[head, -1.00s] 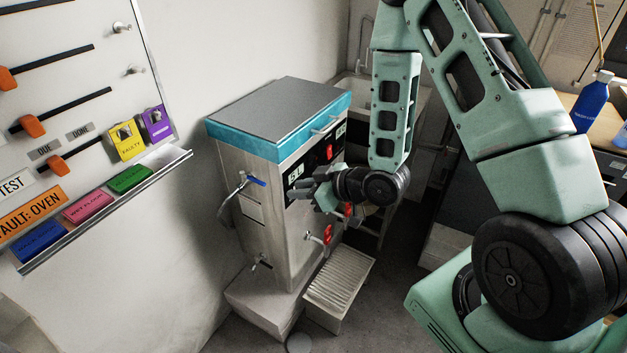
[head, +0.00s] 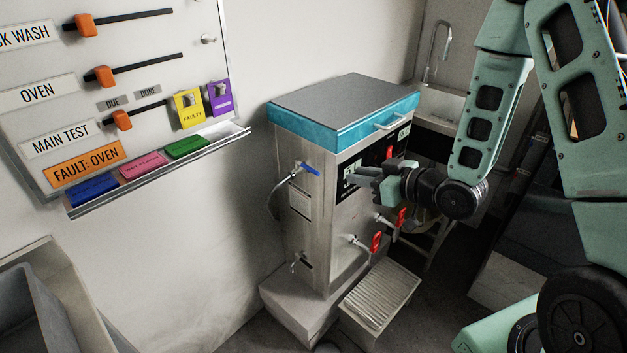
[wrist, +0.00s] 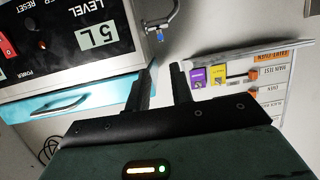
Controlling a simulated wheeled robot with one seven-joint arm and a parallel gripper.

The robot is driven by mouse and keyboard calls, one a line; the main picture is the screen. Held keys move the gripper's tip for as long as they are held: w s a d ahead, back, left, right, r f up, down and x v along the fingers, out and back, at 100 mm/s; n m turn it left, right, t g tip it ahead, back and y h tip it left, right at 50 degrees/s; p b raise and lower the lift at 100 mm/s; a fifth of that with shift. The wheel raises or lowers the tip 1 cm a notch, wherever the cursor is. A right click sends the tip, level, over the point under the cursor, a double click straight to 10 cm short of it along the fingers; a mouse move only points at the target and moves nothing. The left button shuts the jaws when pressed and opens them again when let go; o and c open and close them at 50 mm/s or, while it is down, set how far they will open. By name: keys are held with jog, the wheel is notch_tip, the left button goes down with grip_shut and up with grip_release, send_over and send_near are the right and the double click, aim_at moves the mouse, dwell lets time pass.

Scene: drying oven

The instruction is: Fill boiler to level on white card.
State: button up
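The boiler (head: 310,220) is a steel box with a teal-rimmed lid, standing by the wall. A blue-handled valve (head: 304,169) with a hose is on its left side; it also shows in the wrist view (wrist: 160,37). Red-handled taps (head: 376,242) are on its front. My gripper (head: 358,176) is open and empty in front of the panel, fingers apart (wrist: 164,72).
A slatted step (head: 380,297) stands before the boiler. A wall board (head: 150,70) with orange sliders and coloured tags hangs at left, above a ledge (head: 160,170). A sink (head: 440,100) is behind. A grey bin (head: 45,305) is at lower left.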

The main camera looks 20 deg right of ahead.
aim_at(312, 169)
jog(key=b, duration=0.3)
jog(key=shift+w+a+f, duration=0.15)
jog(key=shift+a+f, duration=0.1)
jog(key=shift+f, duration=0.15)
jog(key=b+x, duration=0.1)
jog(key=x, duration=0.3)
jog(key=b+x, duration=0.1)
jog(key=x, duration=0.4)
jog(key=b+x, duration=0.2)
jog(key=x, duration=0.3)
jog(key=shift+w+a+r, duration=0.15)
jog(key=shift+w+r, duration=0.05)
jog(key=shift+r, duration=0.05)
grip_shut()
jog(key=shift+a, duration=0.1)
